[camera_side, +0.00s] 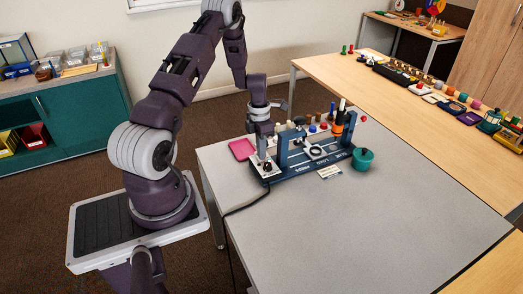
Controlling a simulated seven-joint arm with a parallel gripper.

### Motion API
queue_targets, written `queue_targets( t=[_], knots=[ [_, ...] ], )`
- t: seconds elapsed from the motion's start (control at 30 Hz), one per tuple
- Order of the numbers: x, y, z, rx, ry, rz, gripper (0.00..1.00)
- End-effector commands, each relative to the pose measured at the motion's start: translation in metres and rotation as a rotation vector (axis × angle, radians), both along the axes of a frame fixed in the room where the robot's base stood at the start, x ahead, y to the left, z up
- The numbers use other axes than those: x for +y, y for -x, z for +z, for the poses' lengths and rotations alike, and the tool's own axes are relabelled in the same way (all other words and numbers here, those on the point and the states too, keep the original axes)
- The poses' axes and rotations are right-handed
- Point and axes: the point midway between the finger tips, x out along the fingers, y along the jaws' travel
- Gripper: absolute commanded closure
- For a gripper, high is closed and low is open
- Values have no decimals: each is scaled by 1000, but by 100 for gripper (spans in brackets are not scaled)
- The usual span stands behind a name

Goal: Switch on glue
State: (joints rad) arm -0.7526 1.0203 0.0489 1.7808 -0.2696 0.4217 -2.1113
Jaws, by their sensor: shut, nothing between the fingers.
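A dark blue station (300,172) with white lettering on its front edge stands on the grey table; the lettering is too small to read surely. A pale panel with a dark round knob or switch (267,168) is at its left end. My gripper (265,156) points down just above or at this panel, shut and empty. I cannot tell whether it touches the knob. An upright black and orange tool (338,122) stands at the station's right rear. A pale plate with a dark ring (316,151) is at its middle. The switch's setting cannot be made out.
A pink tray (242,149) lies left of the station, a teal pot (362,159) right of it. A small card (329,172) lies in front. Several small coloured pieces stand behind. A dark cable (245,206) runs off the table's left edge. The grey table's front (370,230) is clear.

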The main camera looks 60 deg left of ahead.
Motion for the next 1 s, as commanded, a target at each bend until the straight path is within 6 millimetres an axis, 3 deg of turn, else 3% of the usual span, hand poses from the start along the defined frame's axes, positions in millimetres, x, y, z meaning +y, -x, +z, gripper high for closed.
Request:
queue_targets(
  t=[0.27,0.63,1.0],
  knots=[
    [12,0,3,-1,0,1,100],
    [12,0,10,-1,-2,-1,100],
    [0,-1,95,-4,-3,-3,100]
  ],
)
